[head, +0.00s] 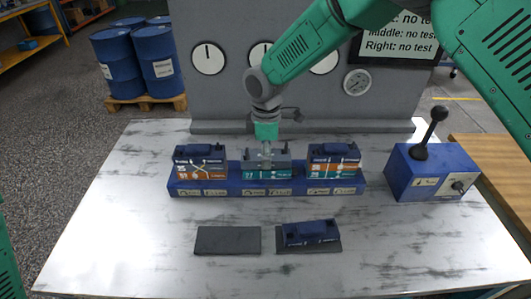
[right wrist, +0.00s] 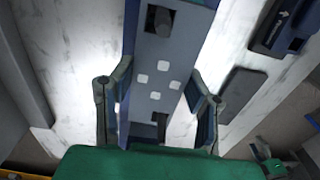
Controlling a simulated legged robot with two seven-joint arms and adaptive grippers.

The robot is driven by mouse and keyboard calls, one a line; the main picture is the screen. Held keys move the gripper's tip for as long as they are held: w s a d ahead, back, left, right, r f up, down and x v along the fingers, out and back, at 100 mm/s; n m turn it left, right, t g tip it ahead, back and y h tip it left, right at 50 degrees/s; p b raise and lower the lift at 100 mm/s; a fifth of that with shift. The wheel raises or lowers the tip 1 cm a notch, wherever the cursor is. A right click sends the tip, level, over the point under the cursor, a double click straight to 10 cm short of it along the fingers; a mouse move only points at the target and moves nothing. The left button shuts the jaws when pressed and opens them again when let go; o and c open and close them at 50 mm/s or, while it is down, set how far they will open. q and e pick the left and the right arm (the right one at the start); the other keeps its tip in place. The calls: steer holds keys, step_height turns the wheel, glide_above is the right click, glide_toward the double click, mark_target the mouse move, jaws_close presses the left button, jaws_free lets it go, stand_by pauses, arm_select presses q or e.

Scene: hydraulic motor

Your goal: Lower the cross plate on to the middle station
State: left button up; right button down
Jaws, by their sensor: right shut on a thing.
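My right gripper (head: 265,158) reaches down over the middle of the long blue base (head: 210,190). It is shut on the cross plate (head: 267,173), which has a grey top and a teal front band. In the right wrist view, the plate's grey upper face (right wrist: 156,82), with several pale ports, lies between the two fingers of the gripper (right wrist: 155,115). The plate is level over the middle station; I cannot tell whether it touches what is below. The left station (head: 200,163) and right station (head: 334,162) carry stacked blocks. My left gripper is out of view.
In front lie two dark pads: the left (head: 228,240) is bare, the right (head: 325,247) bears a blue block (head: 310,232). A blue lever box (head: 432,175) stands at right. A grey gauge panel (head: 220,95) rises behind. The table's (head: 120,230) left side is clear.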

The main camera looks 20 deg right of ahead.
steer(key=shift+f, duration=0.3)
steer(key=c, duration=0.8)
jaws_free()
steer(key=shift+o, duration=0.2)
steer(key=shift+r, duration=0.1)
